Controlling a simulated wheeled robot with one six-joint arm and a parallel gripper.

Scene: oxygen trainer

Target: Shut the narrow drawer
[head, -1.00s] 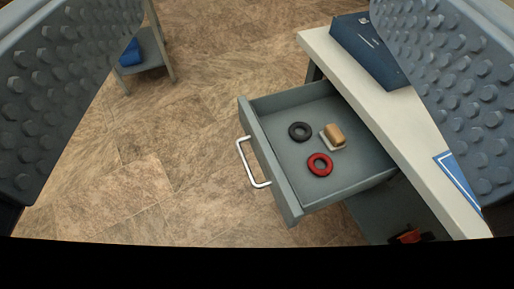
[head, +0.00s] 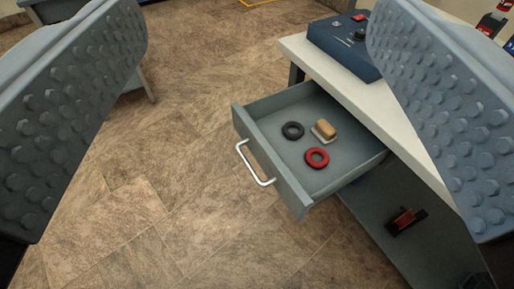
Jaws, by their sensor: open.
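The narrow drawer (head: 278,173) is grey and stands pulled out from under the white bench top (head: 345,85). Its white bar handle (head: 253,164) is on the front panel, facing left. Inside lie a black ring (head: 293,131), a red ring (head: 317,158) and a tan block on a pale base (head: 326,129). My gripper (head: 255,120) is open, with one large studded finger at each side of the view. The drawer appears between the fingers and beyond them. Nothing is held, and neither finger appears to touch the drawer.
A blue box (head: 343,45) with a red switch and a dark knob sits on the bench top. A dark and red item (head: 405,220) is below the bench. A grey stand is partly hidden behind the left finger. The tiled floor (head: 165,200) left of the drawer is clear.

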